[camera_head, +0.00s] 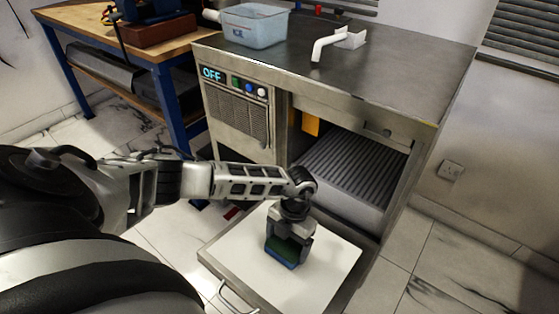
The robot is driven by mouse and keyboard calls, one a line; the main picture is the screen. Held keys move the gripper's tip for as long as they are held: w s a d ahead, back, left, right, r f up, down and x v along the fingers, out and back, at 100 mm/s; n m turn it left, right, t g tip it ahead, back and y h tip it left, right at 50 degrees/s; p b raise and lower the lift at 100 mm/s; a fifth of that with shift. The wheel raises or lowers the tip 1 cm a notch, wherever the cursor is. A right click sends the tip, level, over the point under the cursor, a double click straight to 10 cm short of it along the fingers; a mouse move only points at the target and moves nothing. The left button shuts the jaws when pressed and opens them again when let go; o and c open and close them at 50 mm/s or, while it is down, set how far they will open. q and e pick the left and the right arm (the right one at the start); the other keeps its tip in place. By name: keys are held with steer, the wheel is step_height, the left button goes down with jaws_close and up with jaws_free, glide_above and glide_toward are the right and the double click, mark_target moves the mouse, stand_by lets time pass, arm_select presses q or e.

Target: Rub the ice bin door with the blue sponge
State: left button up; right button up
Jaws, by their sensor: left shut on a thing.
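The ice bin door (325,283) is swung down open at the front of the metal cabinet, its pale inner panel facing up. A handle (236,297) shows at its near left edge. My left gripper (288,250) points down over the panel and is shut on the blue sponge (281,262), which has a dark green layer above the blue. The sponge is at or just above the panel; I cannot tell if it touches. My right gripper is not in view.
The metal cabinet (400,60) has an open bin with a ribbed interior (352,170) behind the door. A clear blue tub (254,27) and a white spout (330,43) stand on top. A wooden workbench (85,42) stands at the left.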

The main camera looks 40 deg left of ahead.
mark_target(312, 274)
arm_select(q)
steer(key=shift+w+d+f, duration=0.1)
steer(key=shift+d, duration=2.05)
steer(key=shift+d+f, duration=0.1)
steer(key=shift+d, duration=2.05)
steer(key=shift+r+p, duration=0.1)
steer(key=shift+p, duration=0.2)
steer(key=p+v, duration=0.4)
steer(key=v, duration=0.2)
steer(key=shift+w+a, duration=0.15)
steer(key=p+v, duration=0.2)
steer(key=v, duration=0.1)
steer(key=shift+p, duration=0.3)
